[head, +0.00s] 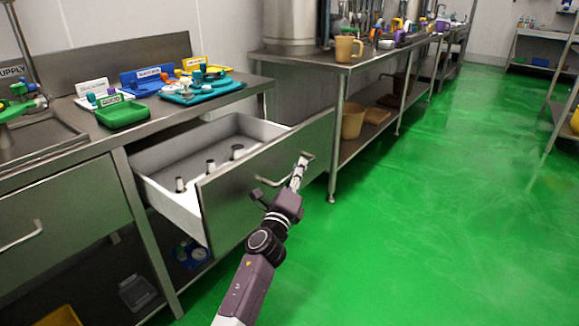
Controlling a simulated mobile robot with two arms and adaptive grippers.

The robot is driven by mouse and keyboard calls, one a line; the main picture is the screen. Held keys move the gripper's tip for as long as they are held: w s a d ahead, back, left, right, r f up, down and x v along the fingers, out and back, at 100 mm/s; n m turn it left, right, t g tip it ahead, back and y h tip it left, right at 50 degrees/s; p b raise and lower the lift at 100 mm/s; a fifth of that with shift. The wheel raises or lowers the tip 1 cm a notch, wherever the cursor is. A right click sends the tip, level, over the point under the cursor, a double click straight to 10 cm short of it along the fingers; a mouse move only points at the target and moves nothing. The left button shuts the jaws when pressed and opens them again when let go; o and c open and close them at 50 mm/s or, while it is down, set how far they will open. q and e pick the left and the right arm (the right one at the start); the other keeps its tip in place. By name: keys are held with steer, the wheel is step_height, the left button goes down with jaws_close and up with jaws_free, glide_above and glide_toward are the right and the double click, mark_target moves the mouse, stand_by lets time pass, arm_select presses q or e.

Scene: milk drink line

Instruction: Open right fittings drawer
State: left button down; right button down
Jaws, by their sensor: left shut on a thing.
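The right fittings drawer (225,195) is a steel-fronted drawer with pale inner walls, and it stands well out from under the counter. Inside it, 3 small metal cylindrical fittings (210,166) stand upright. Its bar handle (268,183) is on the front face. My left gripper (299,170) is shut on the handle near its right end. The fingers partly hide the handle there. My right gripper is out of view.
A shut drawer (60,228) with its own handle is at the left. The counter holds a green tray (122,114), a teal tray (200,92) and a blue bin (146,82). A steel table (345,66) stands behind. Green floor (400,240) is clear at the right.

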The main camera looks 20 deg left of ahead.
arm_select(q)
steer(key=shift+s+d+f, duration=0.1)
steer(key=shift+s+d, duration=0.05)
steer(key=shift+d, duration=0.3)
steer(key=c, duration=2)
jaws_free()
steer(key=shift+o, duration=0.2)
steer(key=v, duration=1.2)
steer(key=shift+s, duration=0.1)
